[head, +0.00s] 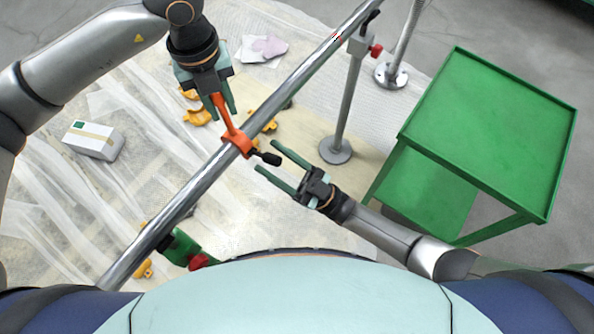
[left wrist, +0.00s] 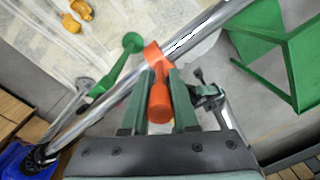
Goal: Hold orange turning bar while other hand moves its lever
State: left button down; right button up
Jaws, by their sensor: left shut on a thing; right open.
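The orange turning bar (head: 228,122) is clamped around a long shiny metal bar (head: 187,191) that runs diagonally through the head view. Its handle points up and left, and its small lever with a black knob (head: 271,159) sticks out to the lower right. My left gripper (head: 222,106) is shut on the orange handle. In the left wrist view the handle (left wrist: 160,103) lies between the two green fingers (left wrist: 159,100).
A green cart (head: 490,130) stands at the right. A grey stand (head: 343,110) with a red knob supports the upper part of the metal bar; a green stand (head: 181,246) is lower left. Yellow-orange pieces (head: 198,116) and a white box (head: 93,141) lie on the sheeted floor.

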jog(key=v, duration=0.8)
jog(key=shift+d, duration=0.1)
pick_arm(q)
jog(key=c, duration=0.6)
grip_release()
